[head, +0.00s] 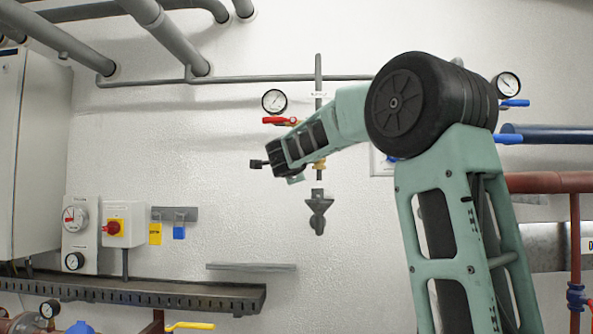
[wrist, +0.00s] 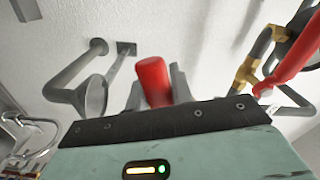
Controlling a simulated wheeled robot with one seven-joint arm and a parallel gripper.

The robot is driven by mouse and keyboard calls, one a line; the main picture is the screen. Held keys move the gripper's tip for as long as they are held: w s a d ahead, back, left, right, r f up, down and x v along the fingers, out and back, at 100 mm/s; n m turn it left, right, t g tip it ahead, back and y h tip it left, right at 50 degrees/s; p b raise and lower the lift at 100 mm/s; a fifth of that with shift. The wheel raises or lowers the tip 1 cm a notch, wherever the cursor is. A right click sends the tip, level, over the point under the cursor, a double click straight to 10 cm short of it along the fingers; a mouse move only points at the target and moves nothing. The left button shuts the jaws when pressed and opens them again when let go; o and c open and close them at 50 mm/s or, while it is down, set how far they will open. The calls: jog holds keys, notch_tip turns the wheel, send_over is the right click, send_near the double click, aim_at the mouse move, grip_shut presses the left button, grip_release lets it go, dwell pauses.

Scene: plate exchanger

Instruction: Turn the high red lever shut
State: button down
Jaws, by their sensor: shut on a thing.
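A red lever (head: 280,120) sticks out to the left on the wall pipe, just below a round gauge. My gripper (head: 262,164) is below that lever in the head view, pointing left in front of a lower brass fitting (head: 319,164). In the wrist view, a red handle (wrist: 152,80) stands between the two grey fingers of my gripper (wrist: 158,88), which is shut on it. A second red lever (wrist: 294,62) shows at the right beside brass fittings. The head view hides the held handle, so I cannot tell which lever it belongs to.
A gauge (head: 274,101) sits above the visible red lever. A blue lever (head: 515,103) and another gauge (head: 507,85) are at the right behind my arm. A red-and-yellow switch box (head: 124,224) and a cable tray (head: 150,293) are at the lower left.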

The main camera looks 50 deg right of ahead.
jog(key=shift+w+a+r+m, duration=0.1)
jog(key=shift+r+m, duration=0.6)
jog(key=shift+m, duration=0.25)
jog(key=shift+w+a+r+m, duration=0.1)
jog(key=shift+r+m, duration=0.6)
jog(key=shift+m, duration=0.25)
jog(key=c, duration=1.2)
grip_release()
jog(key=b+v, duration=0.4)
jog(key=v, duration=1.3)
jog(key=shift+a, duration=0.2)
jog(key=shift+s, duration=0.1)
